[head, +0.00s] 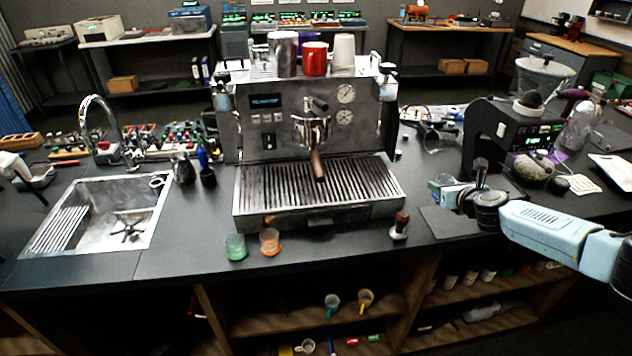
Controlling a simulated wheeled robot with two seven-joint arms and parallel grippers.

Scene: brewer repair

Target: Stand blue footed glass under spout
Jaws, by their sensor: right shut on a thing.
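The espresso machine (275,130) stands at the middle of the counter. Its group head with a portafilter (318,163) points its handle toward me, above the slatted drip tray (265,187); the spout itself is hard to make out. My right gripper (447,190) is shut on a small bluish glass (441,182), right of the drip tray and above a dark mat. The gripper partly hides the glass, so its foot is unclear. A green glass (235,247) and an orange glass (269,242) stand at the counter's front. My left gripper is out of view.
A black grinder (500,140) is behind my right gripper. Cups, including a red one (314,59), stand on the machine. A sink (105,215) is at left. The drip tray's slats are clear.

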